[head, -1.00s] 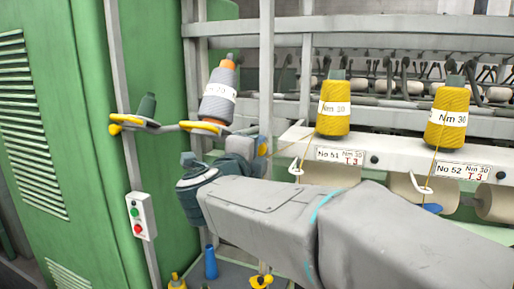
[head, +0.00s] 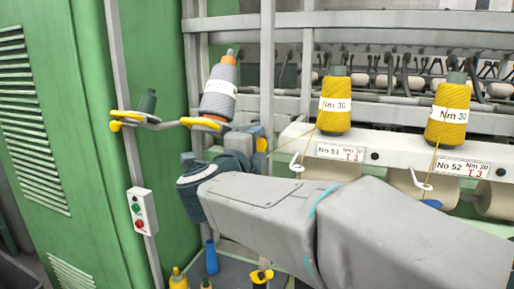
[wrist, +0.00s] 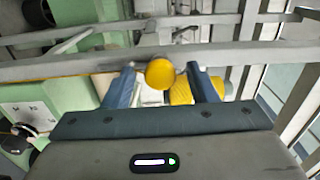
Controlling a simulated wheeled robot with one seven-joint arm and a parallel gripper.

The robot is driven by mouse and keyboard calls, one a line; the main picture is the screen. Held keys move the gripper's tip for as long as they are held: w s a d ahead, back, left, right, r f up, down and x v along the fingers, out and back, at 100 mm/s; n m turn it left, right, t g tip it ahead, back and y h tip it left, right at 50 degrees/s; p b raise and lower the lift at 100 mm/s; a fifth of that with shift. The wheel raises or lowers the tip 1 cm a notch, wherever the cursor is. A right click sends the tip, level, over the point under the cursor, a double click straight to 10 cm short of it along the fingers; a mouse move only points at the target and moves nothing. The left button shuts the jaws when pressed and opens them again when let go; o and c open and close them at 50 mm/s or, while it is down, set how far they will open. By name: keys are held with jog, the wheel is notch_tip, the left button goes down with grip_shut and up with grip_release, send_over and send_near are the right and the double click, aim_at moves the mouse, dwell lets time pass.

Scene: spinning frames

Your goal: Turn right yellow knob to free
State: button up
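A round yellow knob (wrist: 160,73) shows in the wrist view on a grey bar. My gripper (wrist: 163,82) is open, with one blue finger to each side of the knob. A gap shows between the knob and each finger, and I cannot tell how far the fingertips reach past it. Another yellow knob (head: 116,126) is at the left end of the bar.
A grey yarn cone (head: 219,88) and a small dark green cone (head: 148,102) stand on holders along the bar. Two yellow cones (head: 335,102) stand on the machine at right. A green cabinet (head: 60,150) and a button box (head: 142,212) are at left.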

jog(key=shift+s, duration=0.1)
jog(key=b+v, duration=0.4)
jog(key=v, duration=0.9)
jog(key=shift+s, duration=0.35)
jog(key=shift+a, duration=0.1)
jog(key=w+d+f+n+g+y, duration=0.2)
jog(key=f+n+y, duration=0.35)
jog(key=n, duration=0.35)
jog(key=w+d+f+n+g+y, duration=0.1)
jog(key=w+d+f+n+y, duration=0.15)
jog(key=f+n+y, duration=0.5)
jog(key=s+d+f+n+g+h, duration=0.5)
jog(key=s+d+f+g, duration=0.5)
jog(key=s+d+f, duration=0.5)
jog(key=shift+s+d+f+h, duration=0.2)
jog(key=shift+d+f+h, duration=0.6)
jog(key=shift+h, duration=0.1)
